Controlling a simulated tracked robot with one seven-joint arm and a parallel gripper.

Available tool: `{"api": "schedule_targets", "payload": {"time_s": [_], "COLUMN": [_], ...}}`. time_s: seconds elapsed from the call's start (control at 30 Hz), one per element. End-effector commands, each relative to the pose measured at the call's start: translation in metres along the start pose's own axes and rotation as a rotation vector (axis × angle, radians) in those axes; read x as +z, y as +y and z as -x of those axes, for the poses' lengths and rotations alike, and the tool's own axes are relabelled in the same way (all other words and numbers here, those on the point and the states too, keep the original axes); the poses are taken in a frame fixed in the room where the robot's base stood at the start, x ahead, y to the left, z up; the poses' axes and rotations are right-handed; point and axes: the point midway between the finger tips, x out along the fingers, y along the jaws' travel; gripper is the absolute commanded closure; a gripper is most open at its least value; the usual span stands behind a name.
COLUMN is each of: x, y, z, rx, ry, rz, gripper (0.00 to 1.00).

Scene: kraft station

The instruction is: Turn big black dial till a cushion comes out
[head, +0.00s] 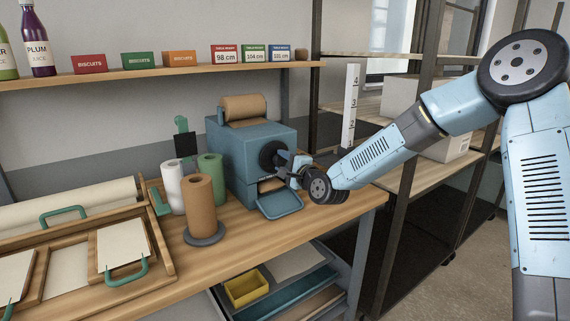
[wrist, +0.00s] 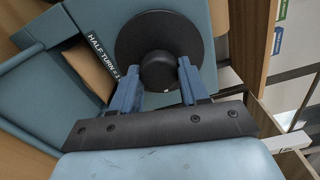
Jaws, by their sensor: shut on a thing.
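The big black dial (head: 269,155) is on the side of a blue box-shaped machine (head: 238,160) on the bench. The dial's round disc (wrist: 140,42) and its centre knob (wrist: 158,70) fill the upper middle of the wrist view. My gripper (head: 291,166) is at the dial, and its two blue fingers (wrist: 156,84) are shut on the centre knob, one on each side. A roll of brown paper (head: 243,107) sits on top of the machine. A blue tray (head: 280,204) juts from its lower front, with brown paper at the opening above. No cushion is seen in the tray.
Brown, green and white rolls stand left of the machine; the brown roll (head: 200,203) is on a grey base. A wooden tray (head: 165,262) with panels lies at left. A shelf (head: 150,77) with boxes runs above.

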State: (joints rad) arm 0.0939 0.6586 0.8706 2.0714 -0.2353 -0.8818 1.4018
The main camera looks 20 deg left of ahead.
Motion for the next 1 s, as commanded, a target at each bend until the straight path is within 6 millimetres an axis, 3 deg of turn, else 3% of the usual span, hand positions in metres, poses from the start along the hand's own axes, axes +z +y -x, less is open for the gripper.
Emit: {"api": "schedule_targets", "payload": {"time_s": [0.07, 0.1, 0.33, 0.67, 0.77, 1.0], "x": [-0.003, -0.003, -0.002, -0.001, -0.001, -0.002], "y": [0.001, 0.002, 0.001, 0.001, 0.001, 0.001], "z": [0.0, 0.0, 0.0, 0.005, 0.015, 0.06], "rx": [0.003, 0.003, 0.002, 0.002, 0.003, 0.003], "ry": [0.005, 0.005, 0.003, 0.002, 0.001, 0.003], "rz": [-0.001, -0.001, 0.0, 0.001, 0.002, 0.002], "gripper": [0.86, 0.53, 0.31, 0.31, 0.31, 0.31]}}
